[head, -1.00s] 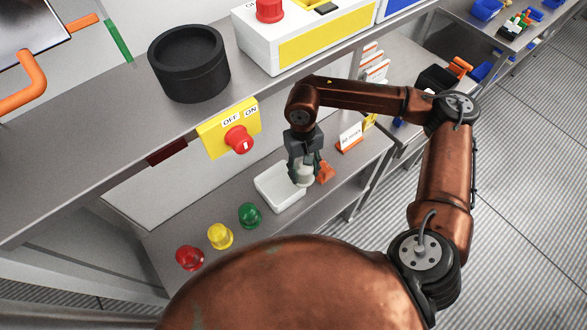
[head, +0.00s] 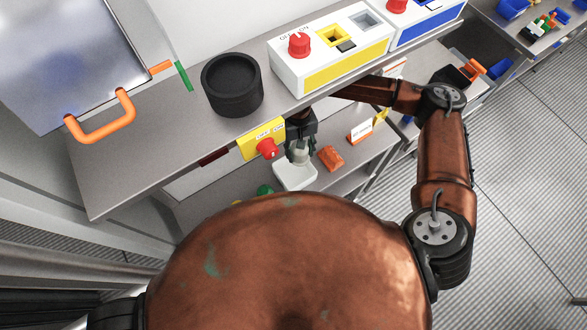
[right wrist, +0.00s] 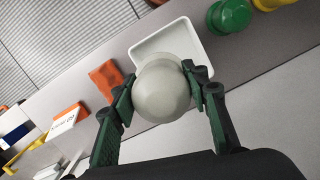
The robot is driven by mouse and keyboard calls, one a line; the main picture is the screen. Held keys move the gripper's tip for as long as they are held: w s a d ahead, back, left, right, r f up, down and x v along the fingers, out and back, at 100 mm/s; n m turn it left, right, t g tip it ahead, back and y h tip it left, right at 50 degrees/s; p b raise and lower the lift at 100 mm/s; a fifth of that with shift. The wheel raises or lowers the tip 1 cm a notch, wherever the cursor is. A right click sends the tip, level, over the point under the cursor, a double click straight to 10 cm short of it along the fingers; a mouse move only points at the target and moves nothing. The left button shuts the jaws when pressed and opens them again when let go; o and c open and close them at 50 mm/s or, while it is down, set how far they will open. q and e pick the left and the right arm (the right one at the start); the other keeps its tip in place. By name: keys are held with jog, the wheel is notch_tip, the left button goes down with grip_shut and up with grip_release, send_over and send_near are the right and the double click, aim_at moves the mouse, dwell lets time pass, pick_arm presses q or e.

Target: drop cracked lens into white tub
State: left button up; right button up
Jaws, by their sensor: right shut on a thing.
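The lens is a pale grey dome (right wrist: 161,88) held between the fingers of my right gripper (right wrist: 160,82). The head view shows it too (head: 299,156), below my right gripper (head: 300,150). Cracks cannot be made out. The white tub (head: 296,182) stands on the lower shelf, partly behind the gripper and lens. In the right wrist view, the lens covers part of the white tub (right wrist: 196,38), overlapping its near side. The lens appears above the tub; the height gap is unclear. My left gripper is not in view.
A green lens (right wrist: 230,15) and a yellow one (right wrist: 270,3) stand beside the tub. An orange piece (head: 331,158) lies on its other side. The upper shelf carries a black round container (head: 232,86); a yellow switch box (head: 258,140) hangs close to my right gripper.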

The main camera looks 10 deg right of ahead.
jog(key=shift+f, duration=0.6)
notch_tip(320, 180, down, 4)
jog(key=shift+r, duration=0.15)
jog(key=shift+f, duration=0.6)
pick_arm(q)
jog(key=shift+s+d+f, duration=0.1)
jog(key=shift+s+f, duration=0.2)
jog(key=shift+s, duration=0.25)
pick_arm(e)
jog(key=o, duration=1.3)
jog(key=shift+c, duration=0.2)
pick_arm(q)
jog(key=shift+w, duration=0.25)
